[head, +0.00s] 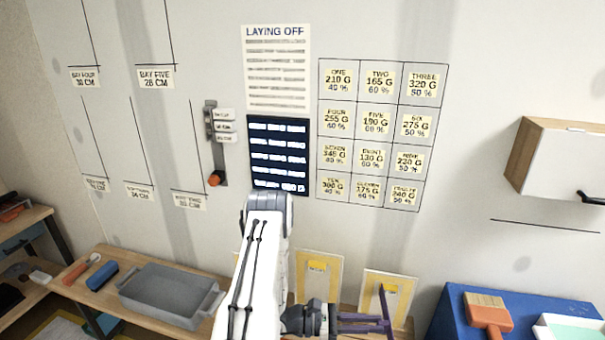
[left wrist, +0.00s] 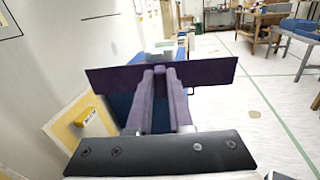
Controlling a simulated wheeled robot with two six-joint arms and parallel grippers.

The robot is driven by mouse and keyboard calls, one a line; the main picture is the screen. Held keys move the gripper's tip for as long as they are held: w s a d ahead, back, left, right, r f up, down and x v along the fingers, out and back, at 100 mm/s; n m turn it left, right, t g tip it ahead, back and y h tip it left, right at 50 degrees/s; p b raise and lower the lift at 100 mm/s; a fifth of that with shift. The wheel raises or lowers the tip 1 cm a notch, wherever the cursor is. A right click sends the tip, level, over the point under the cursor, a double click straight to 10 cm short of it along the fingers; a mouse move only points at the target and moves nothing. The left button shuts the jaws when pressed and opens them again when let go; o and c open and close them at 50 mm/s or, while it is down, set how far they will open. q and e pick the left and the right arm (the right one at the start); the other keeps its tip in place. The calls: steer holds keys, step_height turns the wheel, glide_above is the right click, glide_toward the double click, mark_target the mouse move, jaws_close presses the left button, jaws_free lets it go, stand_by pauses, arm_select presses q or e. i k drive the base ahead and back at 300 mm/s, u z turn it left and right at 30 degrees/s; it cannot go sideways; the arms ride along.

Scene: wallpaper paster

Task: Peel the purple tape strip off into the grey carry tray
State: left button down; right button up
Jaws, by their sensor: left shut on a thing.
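The purple tape strip (left wrist: 112,77) is a dark flat band lying crosswise between the fingertips of my left gripper (left wrist: 160,76) in the left wrist view. In the head view the left gripper (head: 376,325) is at the bottom, right of centre, with the strip (head: 384,302) upright at its tips, in front of the framed panels. It is shut on the strip. The grey carry tray (head: 170,291) stands on the wooden bench at the lower left, well to the left of the gripper, and its visible inside looks empty. My right gripper is not in view.
Several yellow-bordered panels (head: 318,272) lean against the wall behind the gripper. A blue roll (head: 101,277) lies left of the tray. A blue surface (head: 458,312) with an orange-handled brush (head: 489,313) is at the right. A wall cabinet (head: 560,160) juts out above it.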

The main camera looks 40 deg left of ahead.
mark_target(165, 301)
steer(key=z, duration=0.55)
steer(key=i, duration=0.6)
steer(key=u, duration=1.65)
steer(key=i, duration=0.5)
steer(key=u, duration=0.05)
steer(key=k, duration=0.5)
